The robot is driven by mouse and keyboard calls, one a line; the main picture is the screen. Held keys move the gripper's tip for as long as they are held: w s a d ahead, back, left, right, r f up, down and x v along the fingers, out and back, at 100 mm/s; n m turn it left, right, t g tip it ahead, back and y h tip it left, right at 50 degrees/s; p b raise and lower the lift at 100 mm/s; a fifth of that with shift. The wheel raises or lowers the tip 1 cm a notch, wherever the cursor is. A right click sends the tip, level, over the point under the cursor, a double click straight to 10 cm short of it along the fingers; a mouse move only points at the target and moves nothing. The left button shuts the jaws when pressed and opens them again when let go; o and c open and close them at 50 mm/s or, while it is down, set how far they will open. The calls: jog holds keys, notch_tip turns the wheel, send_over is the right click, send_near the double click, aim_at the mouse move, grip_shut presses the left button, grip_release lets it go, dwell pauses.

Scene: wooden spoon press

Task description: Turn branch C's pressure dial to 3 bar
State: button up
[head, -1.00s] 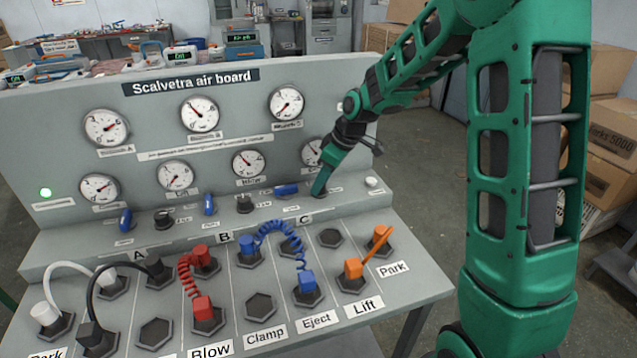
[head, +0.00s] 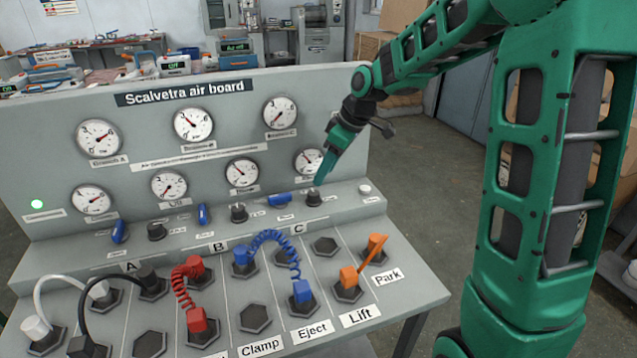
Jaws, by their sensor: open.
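The Scalvetra air board (head: 60,165) has a ledge with a row of blue levers and dark round dials. The dial at the right end of the row (head: 313,198), above and right of the C label (head: 298,228), looks like branch C's pressure dial. Its setting is too small to read. My gripper (head: 318,180) points down just above this dial, its fingertips close to the dial's top. It is open and empty; the gap between fingers is hard to see. The gauge behind it (head: 305,163) is partly hidden by the gripper.
A blue lever (head: 279,198) lies just left of the dial, and a white knob (head: 365,189) sits to its right. Coiled red (head: 180,285) and blue hoses (head: 270,238) rise from the lower panel. Open floor lies right of the board.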

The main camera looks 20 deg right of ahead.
jog(key=v, duration=0.2)
jog(key=shift+r, duration=0.3)
jog(key=shift+s+d, duration=0.1)
jog(key=s+d+m+g+h, duration=0.1)
jog(key=s+d+m, duration=0.3)
jog(key=s, duration=0.8)
jog(key=s+d+f+m+g+h, duration=0.1)
jog(key=s+d+m, duration=0.4)
jog(key=s, duration=0.7)
jog(key=s+d+f+m+g+h, duration=0.1)
jog(key=s+d+m, duration=0.3)
jog(key=s, duration=0.8)
jog(key=m, duration=0.2)
jog(key=shift+s+d+m, duration=0.15)
jog(key=shift+s+m, duration=0.15)
